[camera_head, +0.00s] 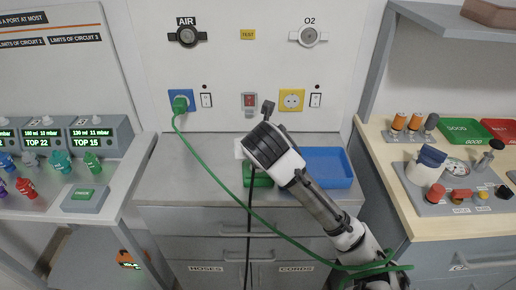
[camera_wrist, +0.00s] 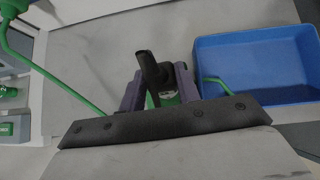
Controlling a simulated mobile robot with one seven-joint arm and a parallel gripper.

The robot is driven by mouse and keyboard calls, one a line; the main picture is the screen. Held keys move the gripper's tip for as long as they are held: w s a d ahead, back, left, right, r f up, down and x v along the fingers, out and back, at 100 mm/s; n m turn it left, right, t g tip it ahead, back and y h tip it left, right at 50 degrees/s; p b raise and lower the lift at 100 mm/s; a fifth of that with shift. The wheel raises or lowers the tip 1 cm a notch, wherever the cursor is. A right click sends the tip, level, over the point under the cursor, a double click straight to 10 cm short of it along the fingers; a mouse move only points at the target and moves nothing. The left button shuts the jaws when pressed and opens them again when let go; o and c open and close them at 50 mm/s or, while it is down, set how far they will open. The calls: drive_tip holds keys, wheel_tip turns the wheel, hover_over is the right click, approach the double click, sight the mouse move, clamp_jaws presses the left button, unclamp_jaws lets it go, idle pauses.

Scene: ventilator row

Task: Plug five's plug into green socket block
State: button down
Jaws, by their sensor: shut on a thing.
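My gripper (camera_wrist: 157,90) is shut on a black plug (camera_wrist: 148,62), whose top stands up between the two fingers. In the head view the black plug (camera_head: 268,107) shows just beyond my gripper (camera_head: 262,128). No number can be read on it. The green socket block (camera_head: 258,178) is on the grey counter, mostly hidden behind my gripper. A bit of green (camera_wrist: 170,100) shows between the fingers below the plug in the wrist view. I cannot tell whether the plug touches the block.
A green plug (camera_head: 180,104) sits in the blue wall socket (camera_head: 174,94); its green cord (camera_head: 207,175) crosses the counter towards my arm. A yellow socket (camera_head: 291,100) is on the wall. A blue tray (camera_head: 335,168) stands right of my gripper. A black cord (camera_head: 248,225) hangs down the drawer front.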

drive_tip(key=shift+f+b, duration=0.95)
drive_tip(key=shift+f, duration=0.15)
idle(0.6)
drive_tip(key=c, duration=0.9)
unclamp_jaws()
